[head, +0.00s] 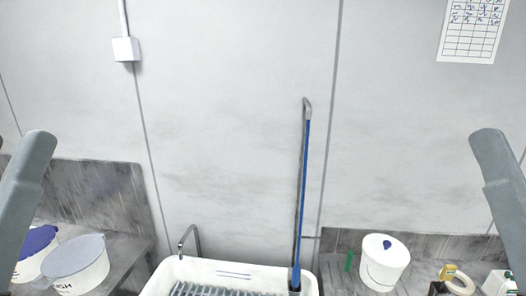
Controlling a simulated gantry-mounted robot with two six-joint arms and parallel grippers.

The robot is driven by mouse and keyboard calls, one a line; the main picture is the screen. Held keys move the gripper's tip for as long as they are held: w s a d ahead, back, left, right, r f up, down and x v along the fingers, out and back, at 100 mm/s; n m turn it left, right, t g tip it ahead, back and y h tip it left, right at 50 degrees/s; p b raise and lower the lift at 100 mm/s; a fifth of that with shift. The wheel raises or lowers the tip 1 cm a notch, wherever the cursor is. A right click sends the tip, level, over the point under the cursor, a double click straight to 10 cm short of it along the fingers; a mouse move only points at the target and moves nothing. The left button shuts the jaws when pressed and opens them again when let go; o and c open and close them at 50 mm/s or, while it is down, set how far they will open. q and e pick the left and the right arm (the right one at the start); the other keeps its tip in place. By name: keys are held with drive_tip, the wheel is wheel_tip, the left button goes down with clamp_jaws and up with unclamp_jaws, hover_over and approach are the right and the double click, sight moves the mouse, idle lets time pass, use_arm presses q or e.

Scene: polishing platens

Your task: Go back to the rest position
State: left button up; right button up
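My two arms show only as grey links at the left and right edges of the head view. Neither gripper is in the picture, so I cannot see whether they hold anything.
A white sink (232,270) with a grey rack (200,289) and a tap (190,238) sits at the bottom middle. A blue-handled pole (303,190) stands at its right. Lidded tubs (80,268) are on the left counter; a white canister (384,263) and a tape roll (455,280) are right.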

use_arm(q)
wheel_tip(320, 180, up, 16)
drive_tip(key=p, duration=1.2)
drive_tip(key=shift+r+p, duration=0.25)
drive_tip(key=shift+p, duration=0.15)
use_arm(e)
wheel_tip(320, 180, up, 16)
drive_tip(key=shift+r+y, duration=0.15)
drive_tip(key=shift+y, duration=0.15)
use_arm(q)
drive_tip(key=shift+f, duration=0.1)
use_arm(e)
drive_tip(key=shift+w, duration=0.1)
